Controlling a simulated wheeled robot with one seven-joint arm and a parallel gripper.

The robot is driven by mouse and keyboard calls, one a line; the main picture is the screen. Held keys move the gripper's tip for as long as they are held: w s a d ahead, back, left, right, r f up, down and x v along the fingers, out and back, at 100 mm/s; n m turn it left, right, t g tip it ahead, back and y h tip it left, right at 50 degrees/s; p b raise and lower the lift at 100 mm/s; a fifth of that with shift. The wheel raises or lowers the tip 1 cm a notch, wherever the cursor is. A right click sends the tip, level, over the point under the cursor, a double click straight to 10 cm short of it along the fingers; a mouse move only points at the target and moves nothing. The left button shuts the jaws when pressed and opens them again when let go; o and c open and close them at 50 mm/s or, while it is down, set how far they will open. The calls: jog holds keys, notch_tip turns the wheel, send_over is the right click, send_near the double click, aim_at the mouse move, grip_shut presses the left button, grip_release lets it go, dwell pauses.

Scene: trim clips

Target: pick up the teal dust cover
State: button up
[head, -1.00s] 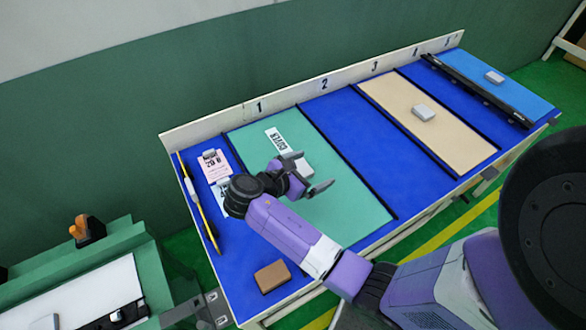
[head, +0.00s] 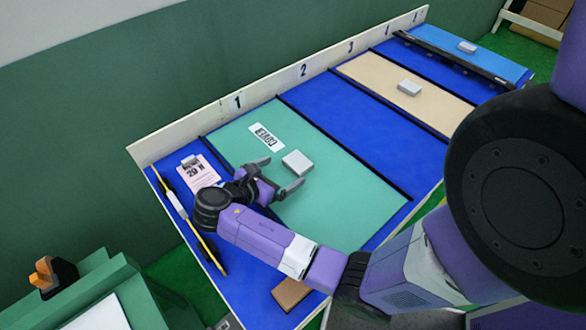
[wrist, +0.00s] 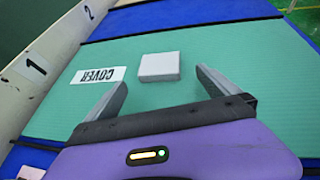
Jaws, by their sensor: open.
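The teal dust cover (head: 335,200) is a flat teal panel lying in bay 1 of the blue bench. It carries a white label reading COVER (head: 265,137) and a raised light grey block (head: 297,163). My gripper (head: 283,172) is open and empty above the cover, its fingers pointing toward the block. In the wrist view the cover (wrist: 240,60) fills most of the bench, and the block (wrist: 159,66) stands just beyond and between the two fingertips. I cannot tell the exact height of the fingers above the cover. My arm hides the cover's near left part.
A beige panel (head: 365,75) with a grey block lies in bay 3, and a blue panel (head: 440,40) lies at the far end behind a black bar (head: 452,60). A pink tag (head: 198,172), a yellow strip and a brown block (head: 290,292) lie near the left end. Bay 2 is bare.

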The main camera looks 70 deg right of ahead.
aim_at(297, 161)
jog(key=x, duration=0.7)
jog(key=shift+d+r+p, duration=0.25)
jog(key=shift+d+p, duration=0.05)
jog(key=shift+p, duration=0.05)
jog(key=c, duration=1.8)
jog(key=shift+o, duration=0.2)
